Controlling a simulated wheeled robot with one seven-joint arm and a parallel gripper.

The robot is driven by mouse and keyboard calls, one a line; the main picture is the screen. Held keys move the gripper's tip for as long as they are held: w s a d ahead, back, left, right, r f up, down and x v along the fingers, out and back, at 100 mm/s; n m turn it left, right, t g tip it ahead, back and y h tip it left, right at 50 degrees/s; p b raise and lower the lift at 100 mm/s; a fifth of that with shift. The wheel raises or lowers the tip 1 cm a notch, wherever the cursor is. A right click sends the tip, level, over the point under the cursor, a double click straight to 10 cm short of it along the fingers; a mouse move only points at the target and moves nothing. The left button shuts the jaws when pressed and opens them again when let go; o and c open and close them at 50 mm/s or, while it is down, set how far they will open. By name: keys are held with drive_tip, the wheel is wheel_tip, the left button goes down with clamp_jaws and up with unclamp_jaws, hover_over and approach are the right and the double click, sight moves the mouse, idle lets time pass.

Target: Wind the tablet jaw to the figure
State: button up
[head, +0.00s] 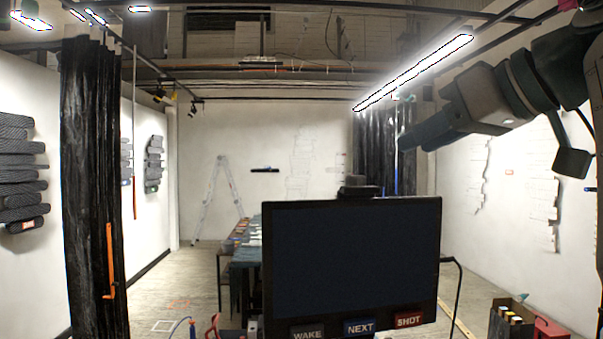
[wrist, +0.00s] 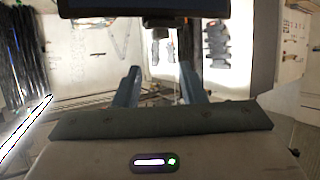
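My gripper (head: 408,140) is raised at the upper right of the head view, pointing left. In the wrist view its two blue-grey fingers (wrist: 160,68) stand apart with nothing between them. A dark screen (head: 350,258) stands in front of me, with a small dark device (head: 358,186) on its top edge. The screen also shows at the top of the wrist view (wrist: 145,8). An orange crank-shaped handle (head: 109,262) hangs upright against the black curtain at the left, far from my gripper. I cannot make out a tablet jaw or a readable figure.
WAKE (head: 307,333), NEXT (head: 359,327) and SHOT (head: 408,320) labels line the screen's bottom. A long table (head: 240,250) stands behind it. A black box (head: 511,322) sits at lower right. Dark reliefs (head: 20,180) hang on the left wall. A ladder (head: 215,200) stands at the back.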

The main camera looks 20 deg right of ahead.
sight(365, 186)
drive_tip(key=x, duration=1.2)
drive_tip(key=shift+f, duration=0.1)
